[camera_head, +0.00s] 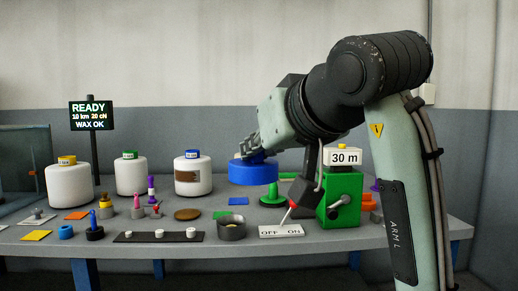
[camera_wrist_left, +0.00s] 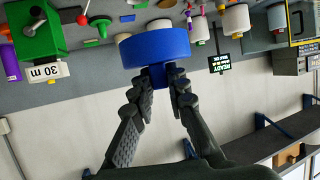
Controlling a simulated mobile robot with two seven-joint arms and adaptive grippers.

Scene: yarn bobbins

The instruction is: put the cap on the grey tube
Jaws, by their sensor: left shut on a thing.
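My left gripper (camera_head: 256,147) is shut on the narrow stem of a wide blue disc-shaped piece (camera_head: 253,171) at the back of the table. In the left wrist view, the fingers (camera_wrist_left: 158,92) close on the stem below the blue disc (camera_wrist_left: 155,48). I cannot tell whether the disc touches the table, or whether it is the cap. A short, open dark grey round container (camera_head: 231,230) stands at the front middle. I cannot tell which is the grey tube. My right gripper is not in view.
Several white bobbins (camera_head: 187,178) stand left of the blue piece. A green box marked 30 m (camera_head: 342,198) and an OFF/ON switch plate (camera_head: 281,231) are at the right. A black strip with pegs (camera_head: 158,237) lies in front. Small loose parts crowd the table.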

